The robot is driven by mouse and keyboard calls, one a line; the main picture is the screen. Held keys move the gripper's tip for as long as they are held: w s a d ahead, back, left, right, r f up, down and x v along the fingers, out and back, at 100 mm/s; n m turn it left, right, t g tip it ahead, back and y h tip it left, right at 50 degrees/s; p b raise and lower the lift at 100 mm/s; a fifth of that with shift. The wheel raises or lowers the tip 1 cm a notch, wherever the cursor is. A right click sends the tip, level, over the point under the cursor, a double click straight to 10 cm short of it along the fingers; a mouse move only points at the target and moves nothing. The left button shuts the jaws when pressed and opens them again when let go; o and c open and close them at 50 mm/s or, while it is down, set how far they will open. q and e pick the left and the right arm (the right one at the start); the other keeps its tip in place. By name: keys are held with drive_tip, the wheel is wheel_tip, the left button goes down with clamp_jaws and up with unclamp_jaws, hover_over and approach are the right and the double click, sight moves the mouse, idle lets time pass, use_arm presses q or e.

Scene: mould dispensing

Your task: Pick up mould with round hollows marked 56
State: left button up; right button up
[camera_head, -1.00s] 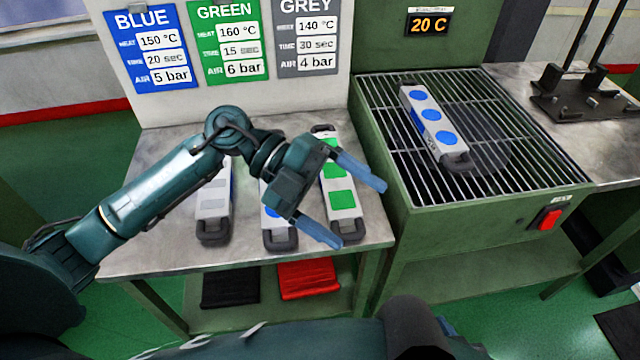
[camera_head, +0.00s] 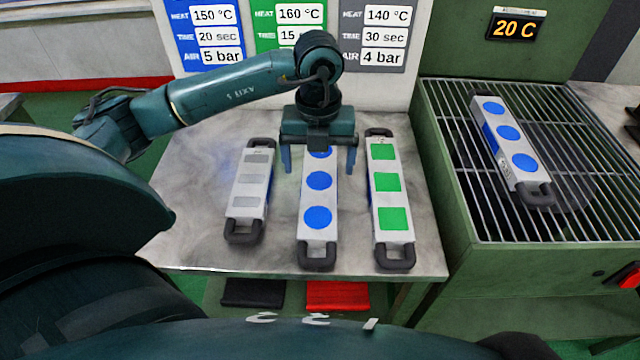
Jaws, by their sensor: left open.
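Two moulds have round blue hollows. One mould (camera_head: 318,198) lies on the metal table between two others, its far end hidden behind my left gripper. The other mould (camera_head: 508,142) lies on the grill at the right; a small dark mark near its front end is too small to read. My left gripper (camera_head: 318,168) is open and points down over the far part of the middle mould, one finger on each side of it. I cannot tell how high the fingers are. No number shows on the middle mould. My right gripper is not in view.
A mould with grey slots (camera_head: 250,188) lies to the left and a mould with green squares (camera_head: 390,190) to the right on the metal table (camera_head: 200,190). The grill (camera_head: 462,205) stands beside the table. A settings board (camera_head: 385,75) rises behind.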

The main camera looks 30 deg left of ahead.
sight(320, 180)
use_arm(q)
drive_tip(key=shift+w+a+f, duration=0.1)
drive_tip(key=shift+w+f, duration=0.05)
drive_tip(key=shift+f, duration=1.25)
drive_tip(key=shift+w+f, duration=0.15)
drive_tip(key=shift+f, duration=1.2)
drive_tip(key=shift+c, duration=0.2)
drive_tip(key=c, duration=1.6)
drive_tip(key=shift+r, duration=0.1)
drive_tip(key=shift+c, duration=0.2)
